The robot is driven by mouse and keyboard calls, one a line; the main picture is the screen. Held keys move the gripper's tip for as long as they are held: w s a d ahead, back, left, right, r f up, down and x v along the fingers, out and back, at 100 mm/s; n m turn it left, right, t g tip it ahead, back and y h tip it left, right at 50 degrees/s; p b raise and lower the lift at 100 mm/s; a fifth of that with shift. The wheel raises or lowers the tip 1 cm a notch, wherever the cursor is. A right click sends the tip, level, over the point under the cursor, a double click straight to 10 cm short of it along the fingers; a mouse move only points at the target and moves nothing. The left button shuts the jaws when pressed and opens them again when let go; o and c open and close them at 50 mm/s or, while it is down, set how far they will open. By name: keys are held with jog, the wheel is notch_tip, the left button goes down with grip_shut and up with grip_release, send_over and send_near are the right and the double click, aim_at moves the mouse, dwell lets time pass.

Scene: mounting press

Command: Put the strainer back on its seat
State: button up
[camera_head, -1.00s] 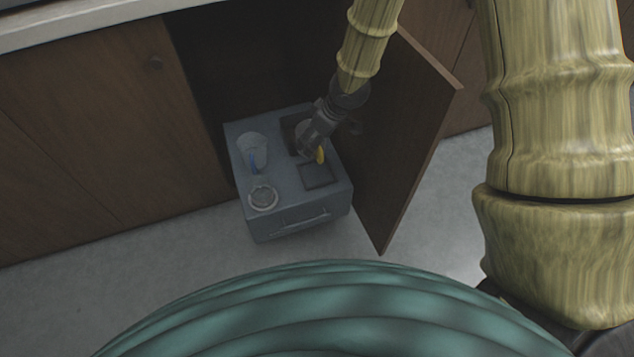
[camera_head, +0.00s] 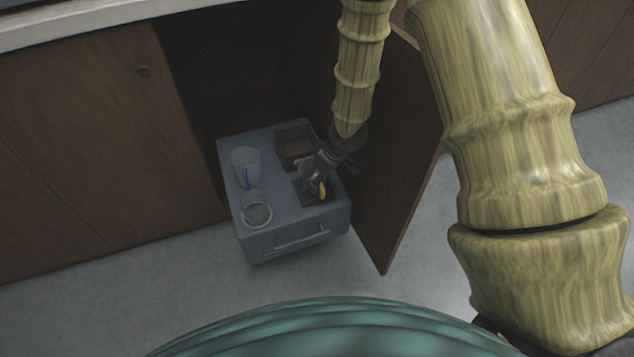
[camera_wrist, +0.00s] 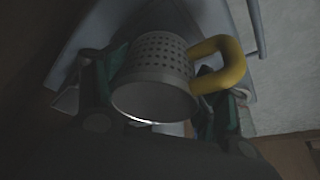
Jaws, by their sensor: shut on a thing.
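The strainer (camera_wrist: 162,58) is a metal cup with a perforated side and a thick yellow handle (camera_wrist: 222,62). In the wrist view it sits between the two fingers of my gripper (camera_wrist: 153,92), which is shut on it, with its plain round end facing the camera. In the head view my gripper (camera_head: 314,186) is low over the front right square recess (camera_head: 302,196) of a grey box, and the yellow handle (camera_head: 322,190) shows beside it. The gripper hides most of the strainer and part of the recess. I cannot tell whether the strainer touches the box.
An open door (camera_head: 392,200) stands close on the right.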

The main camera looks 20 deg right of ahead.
notch_tip(320, 180, down, 3)
jog(key=shift+r+b, duration=0.2)
jog(key=shift+b, duration=0.2)
jog(key=o, duration=1.2)
jog(key=shift+c, duration=0.2)
jog(key=p+v, duration=0.3)
jog(key=v, duration=0.4)
jog(key=shift+r+p, duration=0.3)
jog(key=shift+r, duration=0.1)
jog(key=s+a+f+m+g, duration=0.1)
jog(key=s+f+m, duration=0.1)
jog(key=s+f, duration=0.6)
jog(key=s+a+f+m+g, duration=0.1)
jog(key=s+f+m, duration=0.2)
jog(key=s+f, duration=0.5)
jog(key=s+d+f+m+h, duration=0.1)
jog(key=s, duration=0.7)
jog(key=s+d+f+m+g+h, duration=0.1)
jog(key=s+h, duration=0.1)
jog(key=s, duration=0.7)
jog(key=shift+s+d+f+m+g, duration=0.2)
jog(key=shift+d+m+g, duration=0.1)
jog(key=shift+m, duration=0.1)
